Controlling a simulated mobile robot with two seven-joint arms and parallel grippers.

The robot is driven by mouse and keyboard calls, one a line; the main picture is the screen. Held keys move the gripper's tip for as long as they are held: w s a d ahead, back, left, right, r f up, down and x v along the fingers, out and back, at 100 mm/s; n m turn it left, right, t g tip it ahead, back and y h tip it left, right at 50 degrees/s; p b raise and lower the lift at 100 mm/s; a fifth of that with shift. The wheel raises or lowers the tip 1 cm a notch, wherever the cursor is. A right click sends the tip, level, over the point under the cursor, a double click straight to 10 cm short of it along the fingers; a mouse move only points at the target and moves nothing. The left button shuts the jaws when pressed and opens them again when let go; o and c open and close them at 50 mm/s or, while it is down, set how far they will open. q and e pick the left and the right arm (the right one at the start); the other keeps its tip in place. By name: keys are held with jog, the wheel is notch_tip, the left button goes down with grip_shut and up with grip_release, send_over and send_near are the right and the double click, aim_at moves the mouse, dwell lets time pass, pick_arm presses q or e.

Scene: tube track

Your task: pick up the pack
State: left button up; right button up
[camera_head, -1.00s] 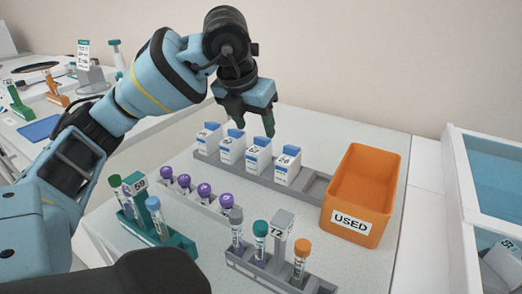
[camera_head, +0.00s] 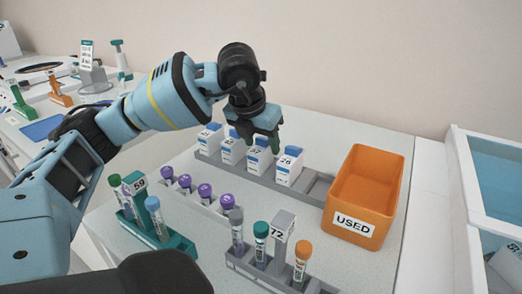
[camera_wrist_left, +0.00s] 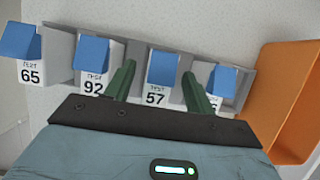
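Several white packs with blue tops stand in a row in a grey rack (camera_head: 314,190). In the left wrist view they read 65 (camera_wrist_left: 31,72), 92 (camera_wrist_left: 92,84), 57 (camera_wrist_left: 156,96), and a last one (camera_wrist_left: 222,80) whose number is partly hidden by a finger. My left gripper (camera_head: 262,142) is open above the row. In the left wrist view its two green fingers (camera_wrist_left: 158,74) are on either side of pack 57, with nothing held. Pack 57 also shows in the head view (camera_head: 258,165), its top partly behind the gripper. My right gripper is out of view.
An orange bin marked USED (camera_head: 368,180) stands right of the rack, beside an empty slot. In front are purple-capped tubes (camera_head: 205,191), a green rack marked 59 (camera_head: 180,243) and a grey rack marked 72 (camera_head: 270,268).

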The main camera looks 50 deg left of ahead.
pick_arm(q)
jog(key=c, duration=1.1)
notch_tip(320, 180, up, 9)
jog(key=shift+r+p, duration=0.2)
jog(key=shift+p, duration=0.5)
jog(key=shift+r, duration=0.4)
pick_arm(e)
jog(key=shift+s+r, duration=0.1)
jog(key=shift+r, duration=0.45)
pick_arm(q)
notch_tip(320, 180, up, 6)
jog(key=p, duration=0.6)
send_over(260, 147)
jog(key=shift+w+r+p, duration=0.2)
jog(key=shift+r+p, duration=0.15)
jog(key=shift+r, duration=0.1)
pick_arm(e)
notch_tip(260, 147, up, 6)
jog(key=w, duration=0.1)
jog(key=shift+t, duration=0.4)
